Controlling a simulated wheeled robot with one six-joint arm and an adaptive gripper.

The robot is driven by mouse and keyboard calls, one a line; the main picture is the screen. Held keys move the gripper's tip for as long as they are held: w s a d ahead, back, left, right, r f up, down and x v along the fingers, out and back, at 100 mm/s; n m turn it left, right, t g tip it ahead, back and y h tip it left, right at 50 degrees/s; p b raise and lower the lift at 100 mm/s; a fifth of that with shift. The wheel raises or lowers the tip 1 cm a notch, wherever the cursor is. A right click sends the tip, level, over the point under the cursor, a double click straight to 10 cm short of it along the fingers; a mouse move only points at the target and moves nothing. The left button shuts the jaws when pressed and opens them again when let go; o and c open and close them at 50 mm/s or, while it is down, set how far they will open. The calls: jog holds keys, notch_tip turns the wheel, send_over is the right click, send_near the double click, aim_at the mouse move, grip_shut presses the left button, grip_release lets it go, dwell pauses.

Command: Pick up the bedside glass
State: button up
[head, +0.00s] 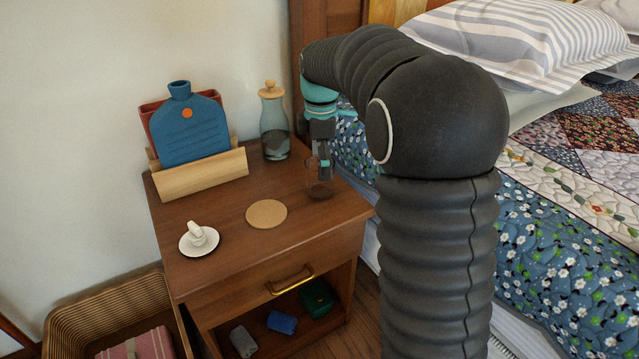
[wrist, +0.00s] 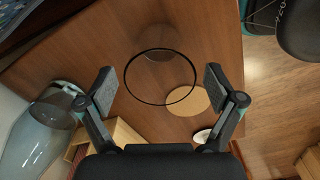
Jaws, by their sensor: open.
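The bedside glass (head: 319,186) is a clear tumbler standing upright on the right part of the wooden nightstand (head: 225,240). In the wrist view the glass (wrist: 160,49) shows from above, its dark round rim between and slightly beyond my fingertips. My gripper (head: 321,160) is open, pointing down at the glass. In the wrist view my gripper (wrist: 160,88) has one finger on each side of the rim, with gaps showing on both sides. Part of the glass is hard to make out because it is transparent.
A stoppered carafe (head: 274,125) stands behind the glass. A cork coaster (head: 267,214) lies to its front left. A wooden rack (head: 200,172) holds a blue hot-water bottle (head: 188,128). A small white dish (head: 199,240) sits at the left. The quilted bed (head: 560,220) is at the right.

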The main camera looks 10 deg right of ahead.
notch_tip(320, 180, down, 5)
jog(key=shift+a+f+b, duration=0.1)
jog(key=shift+b, duration=0.2)
jog(key=c, duration=1.2)
